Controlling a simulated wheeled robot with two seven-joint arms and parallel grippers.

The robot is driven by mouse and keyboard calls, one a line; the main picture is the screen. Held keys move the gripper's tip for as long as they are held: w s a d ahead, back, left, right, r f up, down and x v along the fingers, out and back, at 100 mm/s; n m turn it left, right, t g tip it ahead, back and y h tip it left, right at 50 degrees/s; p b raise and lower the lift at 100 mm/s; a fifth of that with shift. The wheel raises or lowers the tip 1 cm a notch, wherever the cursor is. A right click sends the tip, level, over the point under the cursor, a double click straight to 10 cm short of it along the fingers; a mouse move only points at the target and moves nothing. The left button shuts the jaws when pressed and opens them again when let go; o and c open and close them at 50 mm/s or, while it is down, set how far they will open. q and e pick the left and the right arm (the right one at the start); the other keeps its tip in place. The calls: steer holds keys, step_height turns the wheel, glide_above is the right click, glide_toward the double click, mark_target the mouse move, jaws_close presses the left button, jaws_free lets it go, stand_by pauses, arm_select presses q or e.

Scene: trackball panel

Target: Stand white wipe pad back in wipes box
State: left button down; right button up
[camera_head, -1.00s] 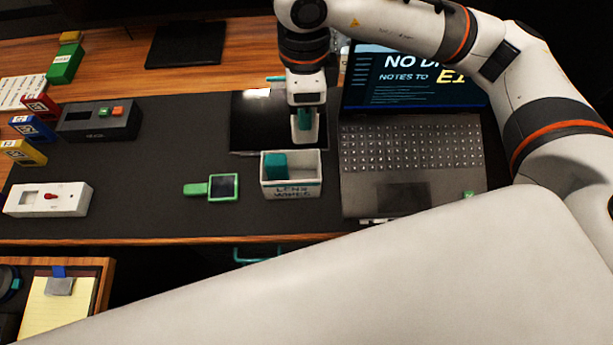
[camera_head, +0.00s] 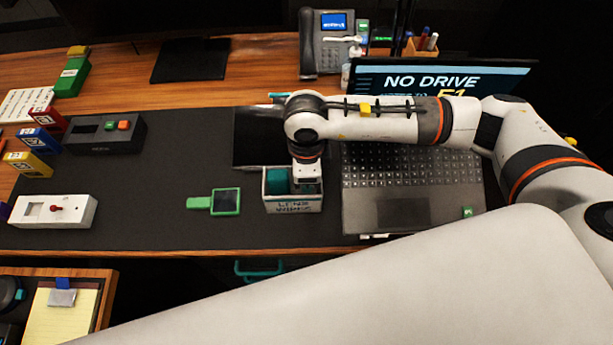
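The wipes box (camera_head: 293,204) is a small open white box with dark lettering on its front, standing on the dark mat left of the laptop. A teal pad (camera_head: 277,182) stands in its left part. My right gripper (camera_head: 306,184) points straight down at the right part of the box, at rim height or below it. Its fingertips are hidden by the gripper body and the box wall, so I cannot see whether they are open or shut. I cannot make out the white wipe pad; the gripper and box may hide it. My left gripper is not in view.
The laptop (camera_head: 410,195) stands close right of the box. A dark flat screen (camera_head: 250,135) lies behind it, partly under my arm. A green-cased device (camera_head: 225,201) lies to the left. A white switch box (camera_head: 52,210) is farther left, with clear mat between.

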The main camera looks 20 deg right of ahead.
steer(key=shift+f, duration=0.75)
steer(key=shift+f, duration=0.1)
steer(key=o, duration=0.7)
steer(key=shift+r, duration=0.3)
step_height(320, 180, up, 12)
steer(key=shift+f+b, duration=0.1)
steer(key=shift+b, duration=0.45)
